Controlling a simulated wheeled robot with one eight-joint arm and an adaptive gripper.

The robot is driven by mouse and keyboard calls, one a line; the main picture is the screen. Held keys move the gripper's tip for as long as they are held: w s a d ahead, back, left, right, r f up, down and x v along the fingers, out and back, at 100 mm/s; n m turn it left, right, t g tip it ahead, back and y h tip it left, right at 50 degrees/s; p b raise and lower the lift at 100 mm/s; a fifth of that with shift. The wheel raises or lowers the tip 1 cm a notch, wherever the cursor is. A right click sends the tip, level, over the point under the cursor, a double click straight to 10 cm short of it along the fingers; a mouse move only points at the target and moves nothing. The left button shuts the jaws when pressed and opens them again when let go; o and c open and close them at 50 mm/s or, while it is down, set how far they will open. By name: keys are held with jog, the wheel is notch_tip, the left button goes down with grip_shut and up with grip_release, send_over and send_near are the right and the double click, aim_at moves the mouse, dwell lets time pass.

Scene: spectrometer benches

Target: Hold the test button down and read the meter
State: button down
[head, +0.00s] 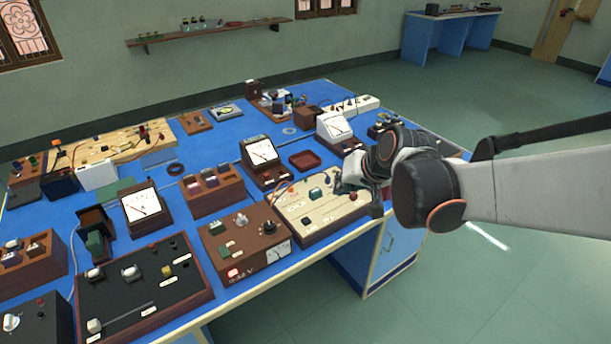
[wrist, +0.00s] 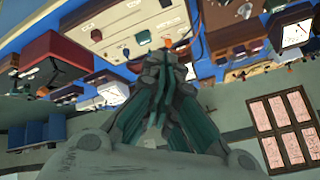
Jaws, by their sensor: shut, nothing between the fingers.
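A cream panel (head: 330,214) in a dark frame lies at the bench's front edge, carrying small labels, a dark green block (head: 316,193) and a dark knob (head: 307,220). The panel also shows in the wrist view (wrist: 140,30). I cannot tell which part is the test button. My gripper (head: 343,182) is over the panel's right end, fingers together and empty; they also show in the wrist view (wrist: 168,62). They hide part of the panel, and contact is unclear. White-faced meters stand behind it, one in the middle (head: 262,153) and one at right (head: 334,127); readings are too small.
A brown supply box (head: 245,240) with knobs stands left of the panel. A third meter (head: 141,205) and a black board (head: 145,285) are farther left. A small red tray (head: 305,160) lies behind. Wires and crowded apparatus leave little bare blue bench top.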

jog(key=y+p, duration=0.1)
jog(key=y, duration=0.1)
send_over(309, 219)
notch_tip(309, 219, down, 8)
jog(key=shift+w+f, duration=0.1)
jog(key=shift+f, duration=0.25)
notch_tip(309, 219, down, 9)
jog(key=b, duration=0.6)
jog(key=shift+r, duration=0.1)
dwell(0.9)
jog(key=shift+f+b, duration=0.4)
jog(key=shift+b, duration=0.1)
